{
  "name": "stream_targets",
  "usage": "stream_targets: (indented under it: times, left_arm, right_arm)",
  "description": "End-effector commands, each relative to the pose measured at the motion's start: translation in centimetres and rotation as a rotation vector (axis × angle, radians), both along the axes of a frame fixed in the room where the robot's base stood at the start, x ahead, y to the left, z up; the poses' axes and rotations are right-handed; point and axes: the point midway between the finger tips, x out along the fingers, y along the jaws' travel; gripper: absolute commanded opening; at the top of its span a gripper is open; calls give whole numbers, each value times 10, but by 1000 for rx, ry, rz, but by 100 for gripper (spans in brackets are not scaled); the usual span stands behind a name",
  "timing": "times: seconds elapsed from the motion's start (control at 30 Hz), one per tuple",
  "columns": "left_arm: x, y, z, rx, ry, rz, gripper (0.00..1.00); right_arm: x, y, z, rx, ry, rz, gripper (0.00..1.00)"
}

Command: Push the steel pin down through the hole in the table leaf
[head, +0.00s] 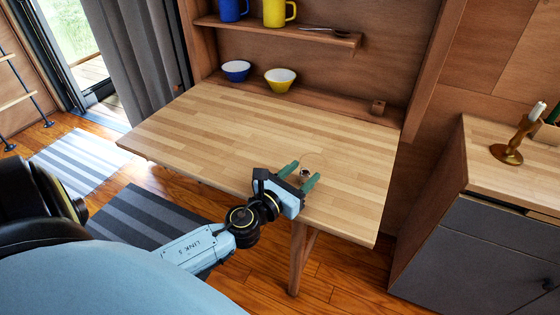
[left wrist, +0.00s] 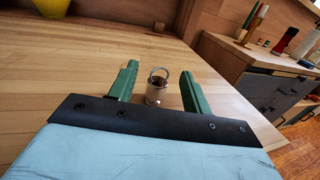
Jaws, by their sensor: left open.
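The steel pin (left wrist: 156,92) stands upright on the wooden table leaf (head: 200,120), with a ring at its top. In the head view the pin (head: 304,173) is a small dark and silver spot near the leaf's front right part. My left gripper (head: 300,174) is open, with its two green fingers on either side of the pin. In the left wrist view the fingers of the left gripper (left wrist: 160,84) stand apart from the pin, with a gap on both sides. The hole is not visible. My right gripper is not in view.
A blue bowl (head: 236,70) and a yellow bowl (head: 280,79) stand on the low shelf behind the leaf. A spoon (head: 322,29) lies on the upper shelf. A grey cabinet (head: 490,255) with a brass candlestick (head: 508,153) stands at right. Most of the leaf is clear.

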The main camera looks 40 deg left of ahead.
Motion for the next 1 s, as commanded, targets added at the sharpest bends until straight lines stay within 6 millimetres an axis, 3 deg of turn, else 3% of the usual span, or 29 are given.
stream_targets:
  times: [0.2, 0.43, 0.63, 1.0]
  left_arm:
    - [-46, 1, -6, -1, 11, -1, 49]
    - [-80, 2, -4, 0, 5, 0, 49]
    - [-93, 2, -1, 0, 2, 0, 49]
    - [-95, 2, 0, 1, 0, 0, 49]
  right_arm:
    - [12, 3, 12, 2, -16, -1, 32]
    - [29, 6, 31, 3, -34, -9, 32]
    - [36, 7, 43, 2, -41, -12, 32]
    - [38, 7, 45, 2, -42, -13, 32]
